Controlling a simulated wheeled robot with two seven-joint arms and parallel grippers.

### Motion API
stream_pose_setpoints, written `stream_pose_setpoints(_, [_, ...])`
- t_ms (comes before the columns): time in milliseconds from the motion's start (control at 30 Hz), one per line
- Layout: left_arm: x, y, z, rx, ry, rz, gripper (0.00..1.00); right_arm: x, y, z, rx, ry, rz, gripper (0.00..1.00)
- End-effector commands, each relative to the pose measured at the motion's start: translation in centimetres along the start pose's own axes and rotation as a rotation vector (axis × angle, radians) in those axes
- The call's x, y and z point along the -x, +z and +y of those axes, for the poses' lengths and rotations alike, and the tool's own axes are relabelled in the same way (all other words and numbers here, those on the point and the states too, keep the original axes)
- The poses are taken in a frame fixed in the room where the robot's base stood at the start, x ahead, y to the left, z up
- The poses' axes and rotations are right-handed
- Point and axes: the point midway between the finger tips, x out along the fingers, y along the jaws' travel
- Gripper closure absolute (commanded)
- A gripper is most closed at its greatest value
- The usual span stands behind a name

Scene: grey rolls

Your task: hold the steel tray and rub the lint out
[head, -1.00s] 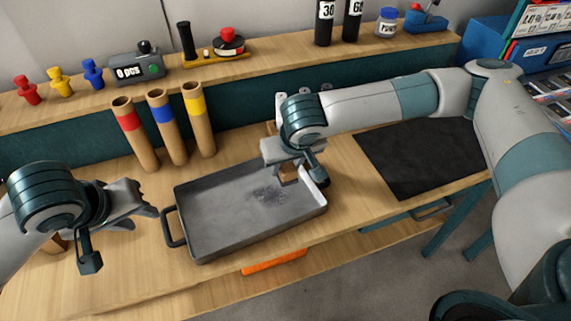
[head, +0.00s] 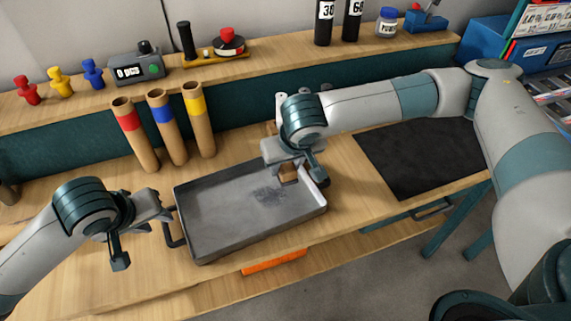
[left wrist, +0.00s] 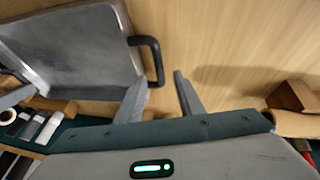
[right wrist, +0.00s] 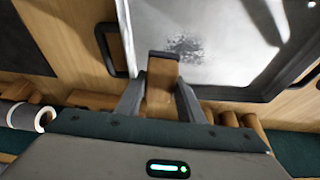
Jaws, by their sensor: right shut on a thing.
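The steel tray (head: 215,222) lies on the bench, with a dark speckled lint patch (head: 268,194) on its floor right of centre. The patch also shows in the right wrist view (right wrist: 185,45). My left gripper (head: 166,207) is open at the tray's black left handle (head: 171,238). In the left wrist view the handle (left wrist: 158,62) lies just beyond the parted fingers, not gripped. My right gripper (head: 288,174) is shut on a brown wooden block (right wrist: 162,88) over the tray's back right part. I cannot tell whether the block touches the tray floor.
Three brown tubes with red (head: 133,130), blue (head: 164,125) and yellow (head: 198,118) bands stand behind the tray. A black mat (head: 420,160) lies to the right. A counter box (head: 136,69) and bottles stand on the rear shelf. An orange item (head: 274,262) shows below the bench's front edge.

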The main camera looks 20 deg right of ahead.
Motion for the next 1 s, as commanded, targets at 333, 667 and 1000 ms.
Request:
stream_pose_setpoints(333, [-3.5,0.0,0.0,0.000,0.000,0.000,0.66,0.0,0.0,0.0,0.000,0.000,0.000,0.83])
stream_pose_setpoints(667, [-4.3,0.0,0.0,0.000,0.000,0.001,0.66,0.0,0.0,0.0,0.000,0.000,0.000,0.83])
stream_pose_setpoints(1000, [-4.3,0.0,0.0,0.000,0.000,0.001,1.00,0.0,0.0,0.0,0.000,0.000,0.000,0.83])
